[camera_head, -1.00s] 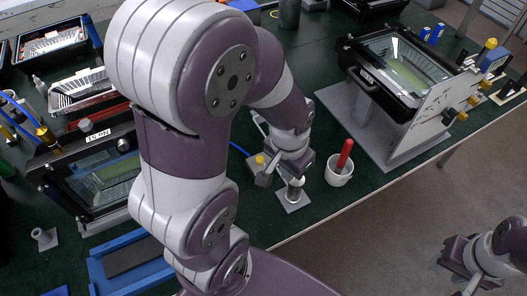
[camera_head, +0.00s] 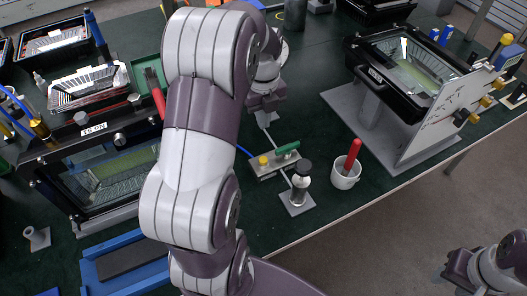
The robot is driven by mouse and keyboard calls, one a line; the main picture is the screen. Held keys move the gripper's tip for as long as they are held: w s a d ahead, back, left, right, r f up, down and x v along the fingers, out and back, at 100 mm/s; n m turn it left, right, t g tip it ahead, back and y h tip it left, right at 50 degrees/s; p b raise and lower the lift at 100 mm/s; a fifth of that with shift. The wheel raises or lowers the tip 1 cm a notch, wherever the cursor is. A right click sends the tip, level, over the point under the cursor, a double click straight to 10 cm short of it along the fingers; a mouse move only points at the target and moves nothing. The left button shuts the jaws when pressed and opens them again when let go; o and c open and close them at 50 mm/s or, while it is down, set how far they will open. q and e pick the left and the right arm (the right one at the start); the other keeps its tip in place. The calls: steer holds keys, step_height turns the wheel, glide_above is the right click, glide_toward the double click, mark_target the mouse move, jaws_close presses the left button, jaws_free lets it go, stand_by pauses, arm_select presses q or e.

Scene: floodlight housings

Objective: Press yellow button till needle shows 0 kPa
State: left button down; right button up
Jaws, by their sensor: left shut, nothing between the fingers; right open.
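The yellow button (camera_head: 263,160) sits on a small grey block with a green lever (camera_head: 286,149), in the middle of the green table. My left gripper (camera_head: 266,124) is shut and empty, a little behind and above the block, apart from the button. My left arm crosses the centre of the view and hides part of the table. My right gripper (camera_head: 446,274) is open and empty at the lower right, over the floor off the table. I cannot make out a gauge needle or a kPa reading in this view.
A black-topped post (camera_head: 298,182) stands on a grey plate just right of the block. A white cup (camera_head: 345,176) with a red-handled tool (camera_head: 353,153) is beside it. A floodlight housing on a stand with a white panel (camera_head: 440,118) is at right; another housing (camera_head: 100,175) is left.

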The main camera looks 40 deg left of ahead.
mark_target(263, 159)
arm_select(q)
step_height(263, 159, down, 14)
steer(key=shift+r, duration=0.1)
stand_by(0.5)
